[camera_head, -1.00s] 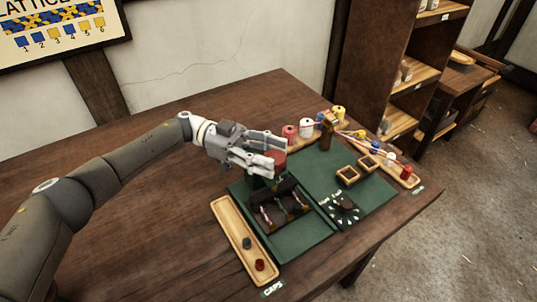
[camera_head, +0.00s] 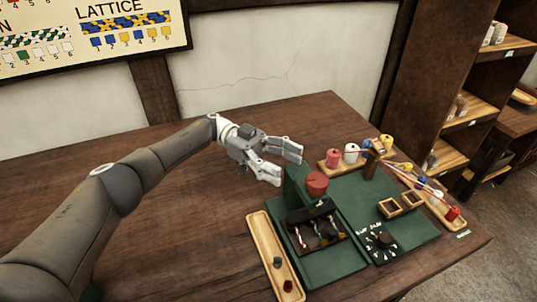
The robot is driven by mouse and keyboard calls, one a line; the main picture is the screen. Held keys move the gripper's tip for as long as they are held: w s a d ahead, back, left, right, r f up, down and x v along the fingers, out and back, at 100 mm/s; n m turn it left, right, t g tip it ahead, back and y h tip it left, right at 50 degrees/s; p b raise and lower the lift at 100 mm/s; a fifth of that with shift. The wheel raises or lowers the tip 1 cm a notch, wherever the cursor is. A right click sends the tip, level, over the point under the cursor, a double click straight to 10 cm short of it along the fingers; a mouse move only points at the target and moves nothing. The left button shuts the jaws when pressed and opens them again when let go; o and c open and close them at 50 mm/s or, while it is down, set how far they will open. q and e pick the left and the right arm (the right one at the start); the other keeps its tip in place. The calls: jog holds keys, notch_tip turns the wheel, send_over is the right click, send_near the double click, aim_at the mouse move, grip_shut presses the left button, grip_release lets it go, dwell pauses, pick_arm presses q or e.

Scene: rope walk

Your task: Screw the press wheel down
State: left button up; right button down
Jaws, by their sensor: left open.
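The press wheel (camera_head: 316,183) is a round red knob at the top of the dark green press (camera_head: 297,186), near the middle of the table. Below it, the press's black bed (camera_head: 318,231) holds several light-coloured and coloured strands. My left gripper (camera_head: 288,166) is open and empty. Its fingers are spread at the upper left of the wheel and look apart from it. My right gripper does not show.
A wooden tray (camera_head: 262,232) with a grey and a red cap lies left of the press. Several spools (camera_head: 350,153) line the back. The table's left is bare.

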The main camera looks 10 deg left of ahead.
pick_arm(q)
jog(key=v, duration=0.4)
jog(key=shift+w+a, duration=0.1)
jog(key=shift+a, duration=0.1)
jog(key=shift+r, duration=0.1)
dwell(0.3)
